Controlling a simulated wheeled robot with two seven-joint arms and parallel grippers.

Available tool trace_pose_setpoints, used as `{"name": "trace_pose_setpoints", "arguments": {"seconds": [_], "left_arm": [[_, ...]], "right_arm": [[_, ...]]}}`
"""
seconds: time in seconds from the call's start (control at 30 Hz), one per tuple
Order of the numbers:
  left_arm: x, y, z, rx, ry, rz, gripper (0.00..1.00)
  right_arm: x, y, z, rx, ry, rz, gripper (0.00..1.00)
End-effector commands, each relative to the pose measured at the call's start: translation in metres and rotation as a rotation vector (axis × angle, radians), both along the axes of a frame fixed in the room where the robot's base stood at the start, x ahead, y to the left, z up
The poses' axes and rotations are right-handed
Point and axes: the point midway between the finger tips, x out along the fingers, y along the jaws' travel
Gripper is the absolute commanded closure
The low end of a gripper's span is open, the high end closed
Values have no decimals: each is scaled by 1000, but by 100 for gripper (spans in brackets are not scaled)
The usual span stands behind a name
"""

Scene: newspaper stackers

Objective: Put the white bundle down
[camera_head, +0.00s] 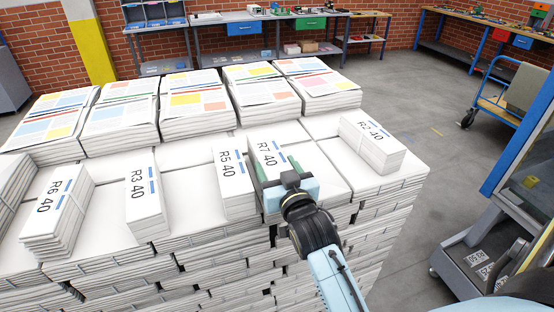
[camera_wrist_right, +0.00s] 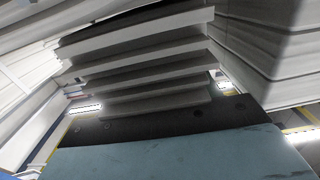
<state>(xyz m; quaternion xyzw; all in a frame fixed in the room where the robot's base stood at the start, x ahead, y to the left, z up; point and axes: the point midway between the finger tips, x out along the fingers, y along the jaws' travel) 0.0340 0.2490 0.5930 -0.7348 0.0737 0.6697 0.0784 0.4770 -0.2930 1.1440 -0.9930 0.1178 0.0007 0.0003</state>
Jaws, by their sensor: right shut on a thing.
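The white bundle labelled R7 40 (camera_head: 269,153) is at the near edge of the big paper stack, just right of the R5 40 bundle (camera_head: 232,184). My right gripper (camera_head: 277,168) is shut on it, with one green finger along each side. In the right wrist view the layered end of the held bundle (camera_wrist_right: 140,62) stands between the fingers, in front of my blue gripper body. I cannot tell whether its underside touches the stack top. My left gripper is not in view.
Bundles R6 40 (camera_head: 57,205), R3 40 (camera_head: 146,208) and R2 40 (camera_head: 373,143) lie on the stack (camera_head: 190,190). Printed newspaper piles (camera_head: 196,98) line its back. Bare stack top shows between R7 40 and R2 40. A blue-framed machine (camera_head: 510,190) stands at the right.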

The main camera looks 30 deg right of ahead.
Motion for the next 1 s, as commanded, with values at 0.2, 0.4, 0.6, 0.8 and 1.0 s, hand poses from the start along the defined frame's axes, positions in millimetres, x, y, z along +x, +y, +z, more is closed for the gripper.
{"name": "trace_pose_setpoints", "arguments": {"seconds": [0.2, 0.4, 0.6, 0.8, 1.0], "left_arm": [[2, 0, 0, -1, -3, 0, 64], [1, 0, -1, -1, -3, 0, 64], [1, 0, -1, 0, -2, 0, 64], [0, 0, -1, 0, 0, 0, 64], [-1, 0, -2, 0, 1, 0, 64]], "right_arm": [[0, 0, 5, -2, -14, 1, 100], [0, 0, -2, 0, -1, 0, 33], [0, 0, -2, 0, -1, 0, 17], [0, 0, -1, 0, -1, 0, 17], [-14, 4, -1, 1, 1, 1, 17]]}}
